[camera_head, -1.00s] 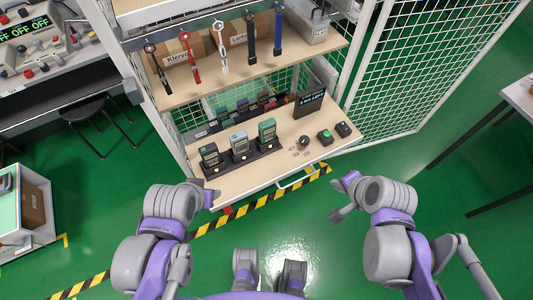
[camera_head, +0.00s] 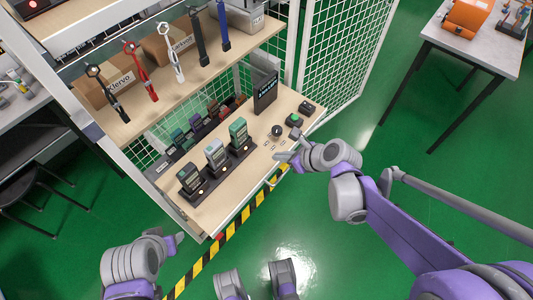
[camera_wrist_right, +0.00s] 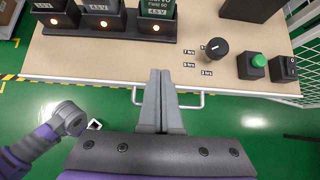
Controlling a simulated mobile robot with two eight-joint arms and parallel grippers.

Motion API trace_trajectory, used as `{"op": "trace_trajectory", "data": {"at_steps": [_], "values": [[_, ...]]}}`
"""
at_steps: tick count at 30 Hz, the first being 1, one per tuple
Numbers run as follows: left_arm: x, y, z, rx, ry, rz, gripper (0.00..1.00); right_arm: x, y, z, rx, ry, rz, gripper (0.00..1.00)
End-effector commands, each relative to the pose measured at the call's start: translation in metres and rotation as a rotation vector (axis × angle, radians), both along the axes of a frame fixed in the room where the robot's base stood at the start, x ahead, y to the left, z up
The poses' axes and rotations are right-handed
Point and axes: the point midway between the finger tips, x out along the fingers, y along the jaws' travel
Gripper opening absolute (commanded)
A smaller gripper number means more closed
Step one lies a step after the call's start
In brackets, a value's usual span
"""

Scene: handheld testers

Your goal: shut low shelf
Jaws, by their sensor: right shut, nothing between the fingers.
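The low shelf (camera_head: 225,212) is a light wooden board that sticks out at the front of the rack, below the upper shelf. It also shows in the right wrist view (camera_wrist_right: 100,55). A pale bar handle (camera_head: 274,182) is on its front edge. My right gripper (camera_head: 284,156) is at that edge by the handle. In the right wrist view my right gripper (camera_wrist_right: 163,75) is shut and empty; its fingers cover the middle of the handle (camera_wrist_right: 192,107). I cannot tell whether they touch it. My left gripper (camera_head: 176,240) is low at left, apart from the shelf; its jaws are unclear.
Several handheld testers (camera_head: 215,152) stand in a dark dock on the low shelf. The floor in front is clear.

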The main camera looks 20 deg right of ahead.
Motion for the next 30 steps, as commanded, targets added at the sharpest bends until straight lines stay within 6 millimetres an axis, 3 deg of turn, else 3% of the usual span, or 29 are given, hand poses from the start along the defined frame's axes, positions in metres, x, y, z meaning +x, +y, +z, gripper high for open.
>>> {"op": "trace_trajectory", "data": {"at_steps": [13, 21, 30], "values": [[0.0, 0.0, -0.026, 0.0, 0.009, 0.0, 0.5, 0.052, 0.039, -0.067, -0.002, 0.0, 0.006, 0.0], [0.0, 0.0, -0.025, 0.0, 0.008, 0.0, 0.5, 0.078, 0.058, -0.062, -0.002, 0.0, 0.005, 0.0], [0.0, 0.0, -0.025, 0.0, 0.008, 0.0, 0.5, 0.082, 0.06, -0.062, -0.003, -0.001, 0.004, 0.0]]}}
